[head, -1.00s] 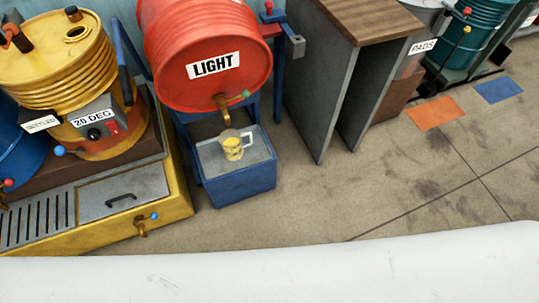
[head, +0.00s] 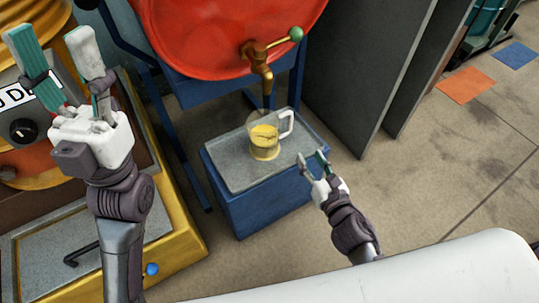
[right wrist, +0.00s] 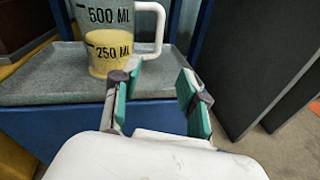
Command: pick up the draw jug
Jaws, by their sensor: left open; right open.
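The draw jug (head: 264,143) is clear with a white handle and holds yellow liquid. It stands upright on the grey top (head: 233,175) of a blue stand, under the brass tap (head: 261,70) of the red drum. In the right wrist view the jug (right wrist: 108,40) shows 500 ML and 250 ML marks, with the liquid near the lower mark. My right gripper (head: 314,158) is open and empty, just right of and nearer than the jug, apart from it. Its fingers also show in the right wrist view (right wrist: 160,97). My left gripper (head: 62,45) is open and empty, raised at the left.
The red drum (head: 215,40) hangs above the stand, its tap having a green-knobbed lever (head: 294,34). A grey panel (head: 365,65) stands to the right of the stand. A yellow unit (head: 180,245) is at the left.

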